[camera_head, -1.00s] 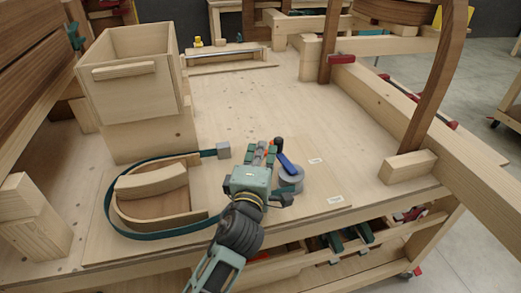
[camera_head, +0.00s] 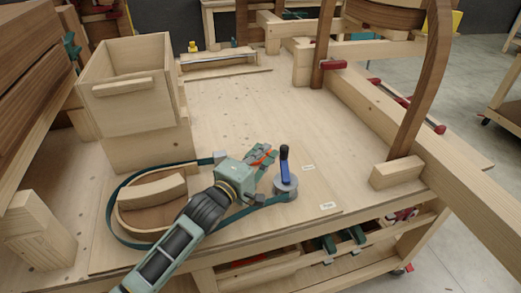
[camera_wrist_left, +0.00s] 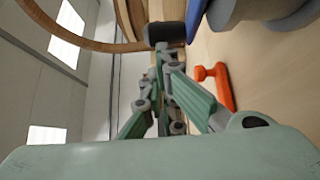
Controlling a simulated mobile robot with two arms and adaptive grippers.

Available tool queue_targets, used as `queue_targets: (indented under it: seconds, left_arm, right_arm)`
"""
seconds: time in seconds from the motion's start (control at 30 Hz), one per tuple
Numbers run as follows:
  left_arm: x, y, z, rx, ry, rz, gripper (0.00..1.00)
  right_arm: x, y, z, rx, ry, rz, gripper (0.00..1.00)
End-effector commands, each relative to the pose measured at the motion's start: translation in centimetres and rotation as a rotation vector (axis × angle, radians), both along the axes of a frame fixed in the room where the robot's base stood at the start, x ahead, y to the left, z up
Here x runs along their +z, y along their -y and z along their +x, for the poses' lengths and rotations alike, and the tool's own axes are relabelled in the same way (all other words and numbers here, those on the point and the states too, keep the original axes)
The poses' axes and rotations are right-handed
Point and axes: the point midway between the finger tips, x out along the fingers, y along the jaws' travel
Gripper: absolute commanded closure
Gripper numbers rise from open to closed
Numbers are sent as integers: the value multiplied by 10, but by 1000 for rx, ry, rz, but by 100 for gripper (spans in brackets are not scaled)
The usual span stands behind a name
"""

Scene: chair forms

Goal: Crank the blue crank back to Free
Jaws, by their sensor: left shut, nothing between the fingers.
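The blue crank (camera_head: 284,166) has a dark knob at its upper end and sits on a round grey drum (camera_head: 285,188) on the bench board. In the left wrist view part of its blue arm (camera_wrist_left: 195,18) and the dark knob (camera_wrist_left: 165,33) show at the top. My left gripper (camera_head: 264,154) is just left of the crank, apart from it in the head view. Its fingers (camera_wrist_left: 160,65) are shut with nothing held. Two small white labels (camera_head: 308,168) (camera_head: 328,205) lie right of the drum; their text is unreadable. My right gripper is not in view.
A teal strap (camera_head: 115,205) wraps a curved wooden form (camera_head: 152,191) and runs towards the drum. An orange lever (camera_wrist_left: 215,82) lies close to my gripper. A wooden box (camera_head: 135,95) stands back left; a beam (camera_head: 400,125) runs along the right. The mid-bench is clear.

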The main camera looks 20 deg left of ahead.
Motion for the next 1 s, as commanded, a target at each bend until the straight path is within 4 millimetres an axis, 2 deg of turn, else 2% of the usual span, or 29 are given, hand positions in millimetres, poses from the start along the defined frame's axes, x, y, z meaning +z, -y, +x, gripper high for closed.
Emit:
queue_targets:
  seconds: [0.5, 1.0]
  left_arm:
    - [1, 23, 22, 2, -3, -11, 100]
    - [-1, 33, 29, 2, -3, -9, 100]
  right_arm:
    - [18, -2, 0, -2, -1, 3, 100]
    - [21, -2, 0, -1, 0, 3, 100]
